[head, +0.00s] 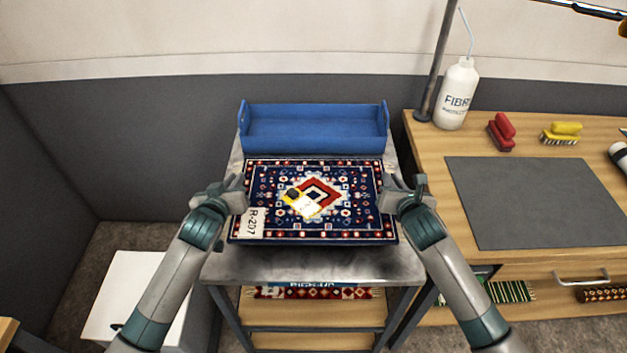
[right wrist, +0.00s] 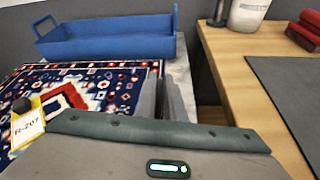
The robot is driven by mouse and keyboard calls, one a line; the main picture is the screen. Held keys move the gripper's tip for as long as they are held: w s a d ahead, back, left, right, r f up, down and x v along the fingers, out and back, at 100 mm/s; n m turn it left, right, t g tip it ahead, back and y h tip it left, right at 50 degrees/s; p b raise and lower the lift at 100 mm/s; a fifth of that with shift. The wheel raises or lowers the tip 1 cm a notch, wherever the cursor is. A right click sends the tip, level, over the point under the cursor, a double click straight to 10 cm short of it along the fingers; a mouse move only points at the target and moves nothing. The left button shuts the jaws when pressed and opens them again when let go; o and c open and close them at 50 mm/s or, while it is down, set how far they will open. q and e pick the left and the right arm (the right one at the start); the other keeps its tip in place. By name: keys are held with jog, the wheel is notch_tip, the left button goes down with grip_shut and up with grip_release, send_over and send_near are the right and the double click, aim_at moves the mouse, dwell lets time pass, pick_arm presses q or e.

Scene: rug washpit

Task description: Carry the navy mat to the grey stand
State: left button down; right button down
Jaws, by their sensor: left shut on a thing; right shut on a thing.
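The navy mat (head: 345,222), patterned in red and white, is level over the top of the grey stand (head: 300,265). I cannot tell whether it rests on the top or is just above it. It also shows in the right wrist view (right wrist: 115,85). My left gripper (head: 241,191) is shut on the mat's left edge. My right gripper (head: 389,191) is shut on its right edge; its fingers (right wrist: 160,100) show in the right wrist view. The fingertips are partly hidden.
A blue tray (head: 315,134) stands right behind the mat. A yellow, black and white item (head: 303,203) lies on the mat. A wooden bench (head: 428,165) on the right holds a white bottle (head: 458,95), brushes (head: 502,132) and a dark grey pad (head: 535,200). A white box (head: 125,295) is lower left.

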pick_arm(q)
jog(key=shift+f+b, duration=0.25)
jog(key=shift+b, duration=0.05)
pick_arm(e)
jog(key=shift+a+f, duration=0.1)
jog(key=shift+f, duration=0.15)
